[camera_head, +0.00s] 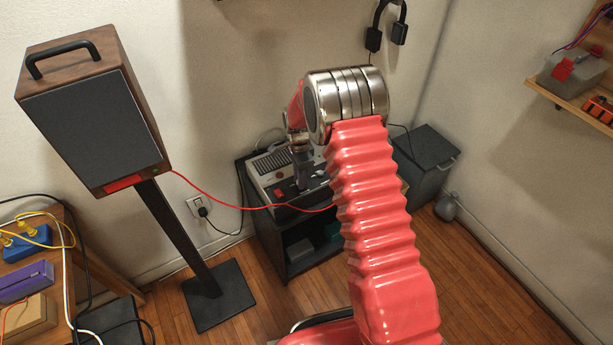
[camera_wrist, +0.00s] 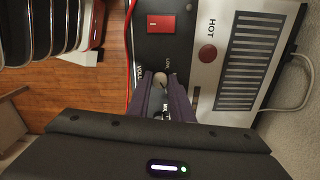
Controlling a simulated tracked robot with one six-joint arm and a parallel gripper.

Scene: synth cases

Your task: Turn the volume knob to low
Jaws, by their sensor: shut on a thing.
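The amplifier-like unit (camera_head: 270,172) sits on a dark stand, with a pale grilled panel and a black control strip. In the wrist view its black strip (camera_wrist: 150,48) carries labels reading LOW and what look like VOLUME and MAX. My gripper (camera_wrist: 161,90) is shut on the volume knob (camera_wrist: 160,77), with one finger on each side. Only a small part of the knob shows between the fingers, and its pointer cannot be made out. In the head view my gripper (camera_head: 301,178) reaches down onto the unit, and the knob is hidden there.
A red cable (camera_head: 235,206) runs from the speaker (camera_head: 95,120) to the unit. A dark box (camera_head: 425,165) stands to the right.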

